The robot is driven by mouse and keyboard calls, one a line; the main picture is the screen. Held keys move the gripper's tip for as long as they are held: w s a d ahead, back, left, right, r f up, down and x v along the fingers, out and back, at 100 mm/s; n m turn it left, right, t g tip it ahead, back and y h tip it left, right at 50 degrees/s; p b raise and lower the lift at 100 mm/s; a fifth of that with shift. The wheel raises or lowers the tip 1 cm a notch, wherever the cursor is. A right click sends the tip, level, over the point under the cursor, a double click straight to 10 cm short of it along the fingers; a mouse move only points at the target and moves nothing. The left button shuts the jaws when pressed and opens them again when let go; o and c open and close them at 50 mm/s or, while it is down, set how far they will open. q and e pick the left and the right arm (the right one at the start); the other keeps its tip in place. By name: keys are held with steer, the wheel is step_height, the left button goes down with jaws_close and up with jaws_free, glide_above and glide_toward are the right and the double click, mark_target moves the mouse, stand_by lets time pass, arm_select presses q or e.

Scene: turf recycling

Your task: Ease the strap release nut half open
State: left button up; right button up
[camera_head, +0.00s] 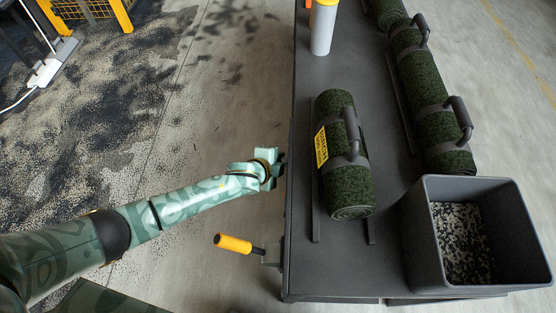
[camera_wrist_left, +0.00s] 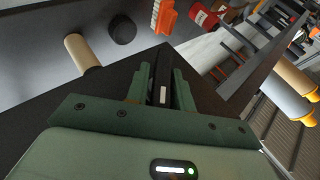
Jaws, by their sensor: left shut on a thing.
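My left gripper (camera_head: 272,167) reaches in from the left to the long left edge of the dark table (camera_head: 300,265). In the left wrist view its green jaws (camera_wrist_left: 161,80) are shut on a narrow dark piece (camera_wrist_left: 162,66), which appears to be the strap release nut. The jaws hide most of it, so its turn cannot be read. A green turf roll (camera_head: 345,190) with a grey strap, a grey handle and a yellow label lies on the table just right of the gripper. My right gripper is not in view.
A yellow-handled crank (camera_head: 233,243) sticks out from the table's side below my left gripper. A grey bin (camera_head: 423,230) with granules stands at the right. More strapped turf rolls (camera_head: 420,85) and a white bottle (camera_head: 322,32) are farther back. Floor left of the table is open.

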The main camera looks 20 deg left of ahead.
arm_select(q)
steer(key=shift+s+f, duration=0.1)
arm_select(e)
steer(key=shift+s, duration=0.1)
arm_select(q)
steer(key=o, duration=0.8)
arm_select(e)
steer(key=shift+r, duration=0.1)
